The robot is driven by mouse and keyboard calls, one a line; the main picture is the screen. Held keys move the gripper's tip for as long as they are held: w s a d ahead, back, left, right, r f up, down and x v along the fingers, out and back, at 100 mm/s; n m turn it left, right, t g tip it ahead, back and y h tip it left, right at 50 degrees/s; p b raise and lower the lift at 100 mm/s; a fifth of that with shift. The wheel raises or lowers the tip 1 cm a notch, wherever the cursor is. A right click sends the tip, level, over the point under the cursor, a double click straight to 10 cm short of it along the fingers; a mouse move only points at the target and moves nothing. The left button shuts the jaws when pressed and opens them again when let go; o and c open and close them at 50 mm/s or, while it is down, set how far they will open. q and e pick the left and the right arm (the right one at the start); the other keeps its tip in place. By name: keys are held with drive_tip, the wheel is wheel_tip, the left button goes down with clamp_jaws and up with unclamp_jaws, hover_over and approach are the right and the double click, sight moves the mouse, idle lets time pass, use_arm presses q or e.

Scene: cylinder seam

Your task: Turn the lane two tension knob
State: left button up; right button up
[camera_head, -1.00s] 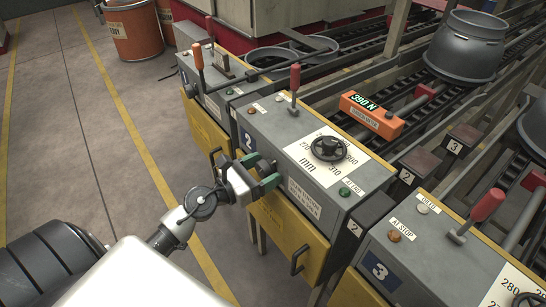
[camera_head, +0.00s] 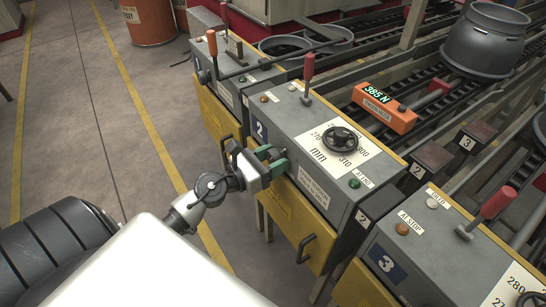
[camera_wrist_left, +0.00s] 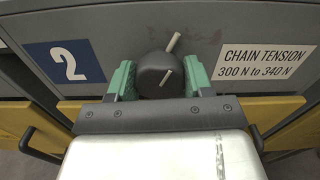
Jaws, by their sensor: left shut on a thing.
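My left gripper (camera_head: 270,161) is at the front panel of the lane two box (camera_head: 277,108), its green fingers shut on the tension knob. In the left wrist view the dark round knob (camera_wrist_left: 158,75) sits between the fingers, with a pale pointer line tilted to the upper right. The head view hides most of the knob behind the gripper. A plate (camera_wrist_left: 262,62) right of it reads "CHAIN TENSION 300 N to 340 N". My right gripper is not in view.
A blue "2" plate (camera_wrist_left: 66,61) is left of the knob. A red lever (camera_head: 308,75) and a black handwheel (camera_head: 341,141) stand on the box top. The lane three box (camera_head: 420,262) is at the lower right. Open floor (camera_head: 75,130) lies left.

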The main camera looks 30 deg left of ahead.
use_arm(q)
drive_tip(key=shift+r+n+p, duration=0.15)
drive_tip(key=shift+n+p, duration=0.55)
drive_tip(key=shift+n, duration=0.4)
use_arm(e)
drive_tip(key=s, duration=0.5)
use_arm(q)
drive_tip(key=n+p, duration=0.2)
drive_tip(key=n, duration=0.1)
drive_tip(key=shift+n, duration=0.3)
drive_tip(key=n+p, duration=0.2)
drive_tip(key=n, duration=0.1)
drive_tip(key=shift+d+r+n, duration=0.1)
drive_tip(key=shift+n, duration=0.2)
drive_tip(key=n+p, duration=0.2)
drive_tip(key=n, duration=0.2)
drive_tip(key=shift+n+p, duration=1)
drive_tip(key=shift+n, duration=0.5)
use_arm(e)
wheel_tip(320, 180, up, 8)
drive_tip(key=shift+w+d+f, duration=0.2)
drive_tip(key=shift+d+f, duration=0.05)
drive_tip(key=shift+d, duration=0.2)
use_arm(q)
drive_tip(key=o, duration=0.9)
